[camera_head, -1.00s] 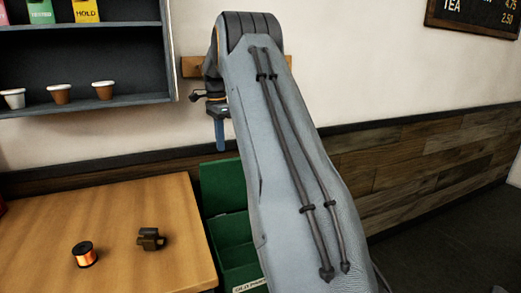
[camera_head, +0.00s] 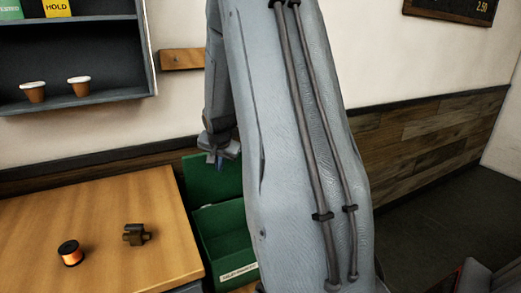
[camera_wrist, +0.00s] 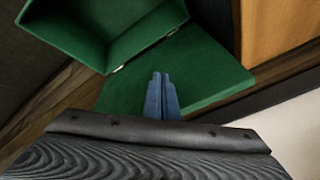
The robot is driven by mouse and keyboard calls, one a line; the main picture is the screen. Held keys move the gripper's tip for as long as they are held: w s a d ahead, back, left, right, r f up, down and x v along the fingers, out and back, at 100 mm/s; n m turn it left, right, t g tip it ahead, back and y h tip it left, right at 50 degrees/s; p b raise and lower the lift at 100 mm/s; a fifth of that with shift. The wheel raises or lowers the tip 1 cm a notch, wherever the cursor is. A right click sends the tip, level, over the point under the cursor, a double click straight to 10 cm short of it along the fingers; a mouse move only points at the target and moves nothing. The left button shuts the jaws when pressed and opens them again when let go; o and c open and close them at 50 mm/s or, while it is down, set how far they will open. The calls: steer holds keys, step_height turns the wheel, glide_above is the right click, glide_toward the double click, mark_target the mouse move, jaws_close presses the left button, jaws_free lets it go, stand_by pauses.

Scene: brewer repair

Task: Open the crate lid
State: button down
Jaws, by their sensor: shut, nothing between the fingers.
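The green crate (camera_head: 222,233) stands on the right of the table, its top open and its inside partly visible. Its green lid (camera_head: 204,183) stands raised at the back, swung away from the opening. The wrist view shows the open crate (camera_wrist: 95,28) at upper left and the lid (camera_wrist: 205,75) joined to it along small hinges. My gripper (camera_head: 219,161) is shut and empty, in front of the lid's upper part. In the wrist view its blue fingers (camera_wrist: 162,80) overlap the lid; I cannot tell whether they touch it. My arm hides the crate's right side.
The wooden table (camera_head: 95,205) holds a spool of copper wire (camera_head: 70,253) and a small dark part (camera_head: 136,235). A wall shelf (camera_head: 100,99) with cups is at upper left. A wooden strip (camera_head: 181,59) is on the wall.

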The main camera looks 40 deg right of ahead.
steer(key=s+d+f+m+t+h+b, duration=0.1)
steer(key=s+d+f+t+b, duration=0.1)
steer(key=d+t, duration=0.15)
steer(key=s+d+f+m+t+b, duration=0.1)
steer(key=s+d+f+t+b, duration=0.1)
steer(key=d, duration=0.3)
steer(key=s+d+r+m+t+h+b, duration=0.1)
steer(key=s+d+r+m+t+b, duration=0.1)
steer(key=s+m+t+b, duration=0.4)
steer(key=s+d+r+m+t+h+b, duration=0.1)
steer(key=s+r+m+t+h+b, duration=0.15)
steer(key=s, duration=0.45)
steer(key=p+x, duration=0.2)
steer(key=x, duration=1.1)
steer(key=shift+a+n+t+y+p, duration=0.25)
steer(key=shift+n+t+y+p, duration=0.1)
steer(key=shift+n+t+y, duration=0.1)
steer(key=shift+w, duration=0.15)
